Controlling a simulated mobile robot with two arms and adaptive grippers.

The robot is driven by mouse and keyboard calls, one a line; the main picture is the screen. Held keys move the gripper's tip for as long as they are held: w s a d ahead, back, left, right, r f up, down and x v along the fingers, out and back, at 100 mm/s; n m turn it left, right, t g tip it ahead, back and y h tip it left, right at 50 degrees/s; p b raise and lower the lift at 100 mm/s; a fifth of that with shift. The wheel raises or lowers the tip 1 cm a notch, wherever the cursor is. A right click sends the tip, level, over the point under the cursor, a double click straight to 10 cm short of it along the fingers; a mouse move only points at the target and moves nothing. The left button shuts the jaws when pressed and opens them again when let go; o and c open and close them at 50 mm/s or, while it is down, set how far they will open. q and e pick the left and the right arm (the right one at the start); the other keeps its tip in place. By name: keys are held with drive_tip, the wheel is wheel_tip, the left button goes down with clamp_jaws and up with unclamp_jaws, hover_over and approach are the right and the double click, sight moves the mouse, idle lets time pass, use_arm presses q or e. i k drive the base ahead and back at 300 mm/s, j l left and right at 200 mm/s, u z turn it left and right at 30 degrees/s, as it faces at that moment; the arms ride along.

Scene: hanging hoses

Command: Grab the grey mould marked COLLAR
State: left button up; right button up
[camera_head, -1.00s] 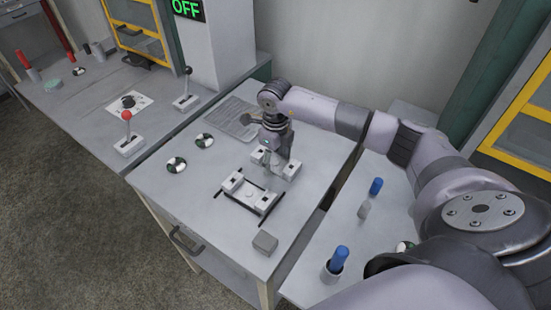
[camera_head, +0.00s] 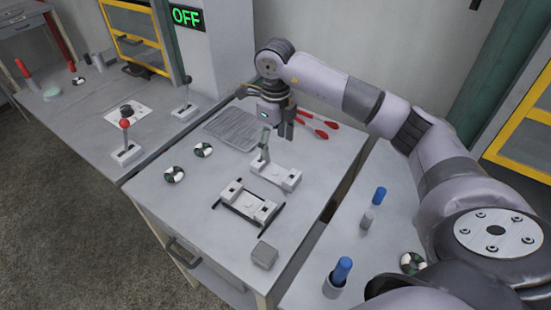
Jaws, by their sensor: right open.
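No COLLAR marking is readable at this size. A small plain grey block (camera_head: 264,254) sits at the front right corner of the middle table. A light grey two-ended fixture (camera_head: 248,204) with dark rods lies behind it. Farther back is a white clamp-like piece (camera_head: 282,177) with a grey lever standing up at its left end. I cannot tell which of these is the mould. My right gripper (camera_head: 270,118) is open and appears empty, above the back of the table, beyond the lever. My left gripper is not in view.
Red-handled pliers (camera_head: 318,124) and a ribbed grey sheet (camera_head: 230,128) lie at the back. Two black-and-white discs, one of them nearer (camera_head: 174,174), lie at the left. The table's front left is clear.

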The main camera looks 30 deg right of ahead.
sight(234, 195)
drive_tip(key=k+j, duration=1.15)
drive_tip(key=k, duration=0.15)
